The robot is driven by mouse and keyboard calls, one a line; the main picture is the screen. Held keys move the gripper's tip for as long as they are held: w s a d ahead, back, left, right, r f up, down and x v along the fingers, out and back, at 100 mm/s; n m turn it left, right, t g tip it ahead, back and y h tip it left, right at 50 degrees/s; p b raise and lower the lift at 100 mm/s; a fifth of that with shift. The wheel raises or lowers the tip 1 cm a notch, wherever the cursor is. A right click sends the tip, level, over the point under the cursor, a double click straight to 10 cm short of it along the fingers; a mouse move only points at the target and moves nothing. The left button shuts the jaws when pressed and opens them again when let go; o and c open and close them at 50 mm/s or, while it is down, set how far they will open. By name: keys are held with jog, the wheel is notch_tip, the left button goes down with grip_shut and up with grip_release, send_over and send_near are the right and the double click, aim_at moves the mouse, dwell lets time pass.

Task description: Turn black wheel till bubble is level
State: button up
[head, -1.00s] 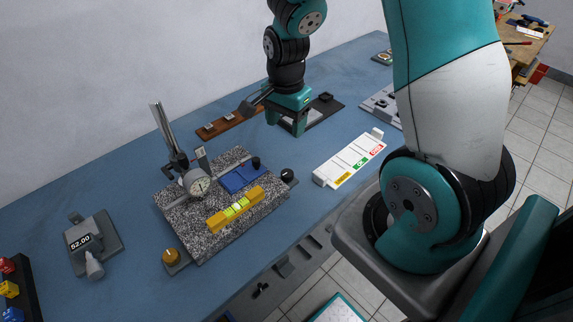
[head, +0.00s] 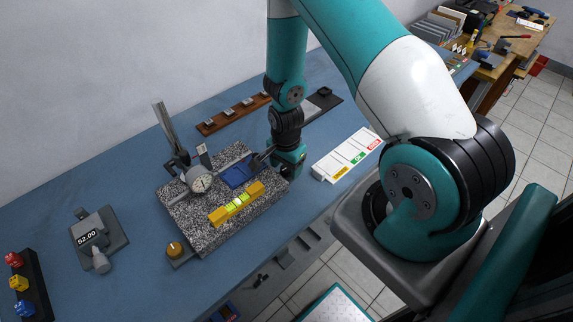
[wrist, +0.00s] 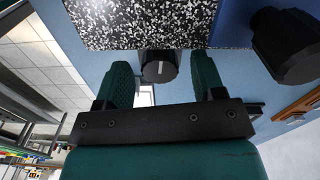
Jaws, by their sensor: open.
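The black wheel (wrist: 159,67), with a white mark on its face, is at the edge of the speckled granite plate (wrist: 110,20). In the wrist view it lies between the two teal fingers of my gripper (wrist: 162,72), which is open with a gap on each side. In the head view my gripper (head: 290,165) is at the plate's right corner and hides the wheel. The yellow level (head: 222,215) lies on the granite plate (head: 208,238). Its green vial (head: 239,202) shows, but the bubble is too small to read.
A dial gauge (head: 201,184) on a stand and a blue block (head: 236,177) are on the plate. A brass knob (head: 174,249) is at its near left corner. A white labelled strip (head: 346,155) lies right of my gripper.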

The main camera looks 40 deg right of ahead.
jog(key=shift+f, duration=0.35)
jog(key=c, duration=0.9)
jog(key=shift+n+b, duration=0.5)
jog(key=shift+n, duration=0.5)
jog(key=shift+c, duration=0.2)
jog(key=shift+n, duration=0.5)
jog(key=o, duration=0.9)
jog(key=shift+o, duration=0.2)
jog(key=shift+r, duration=0.1)
